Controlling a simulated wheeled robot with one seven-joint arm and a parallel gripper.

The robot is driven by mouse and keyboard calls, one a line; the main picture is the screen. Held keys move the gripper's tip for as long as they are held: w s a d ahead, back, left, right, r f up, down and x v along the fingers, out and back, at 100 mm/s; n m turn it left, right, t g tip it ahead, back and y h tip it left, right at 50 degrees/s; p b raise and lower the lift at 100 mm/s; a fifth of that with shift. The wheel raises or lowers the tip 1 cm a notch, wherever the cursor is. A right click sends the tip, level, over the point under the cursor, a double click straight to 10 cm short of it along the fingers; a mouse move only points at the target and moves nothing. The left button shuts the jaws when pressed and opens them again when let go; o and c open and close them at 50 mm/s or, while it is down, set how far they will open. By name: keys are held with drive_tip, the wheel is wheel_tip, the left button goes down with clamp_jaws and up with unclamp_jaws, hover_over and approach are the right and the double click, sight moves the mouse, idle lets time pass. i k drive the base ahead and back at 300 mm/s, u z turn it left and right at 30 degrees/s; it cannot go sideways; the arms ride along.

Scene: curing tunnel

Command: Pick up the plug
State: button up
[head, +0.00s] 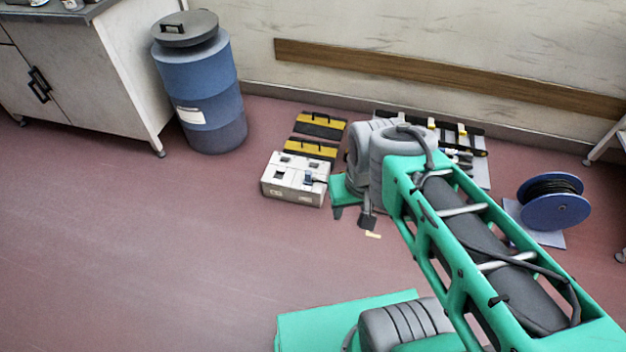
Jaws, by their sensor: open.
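A small dark blue piece (308,178), which may be the plug, sits at the top front edge of a white box (282,190) on the floor. It is too small to tell for sure. My gripper (353,217) is low over the floor, just right of the white box and apart from it. It is open, with nothing seen between its dark fingers. My arm hides part of the floor behind the gripper. A small pale yellow piece (374,234) shows on the floor beside the right finger.
Two yellow-and-black pieces (320,125) lie behind the box. A mat with tools (480,165) lies behind my arm. A blue cable reel (553,203) stands right. A blue barrel (207,100) and cabinet (95,75) stand left. The left floor is clear.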

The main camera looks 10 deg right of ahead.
sight(308, 180)
drive_tip(key=z, duration=0.5)
drive_tip(key=k, duration=0.6)
drive_tip(key=z, duration=0.1)
drive_tip(key=i, duration=0.9)
drive_tip(key=u, duration=1.5)
drive_tip(key=i, duration=0.8)
drive_tip(key=u, duration=0.95)
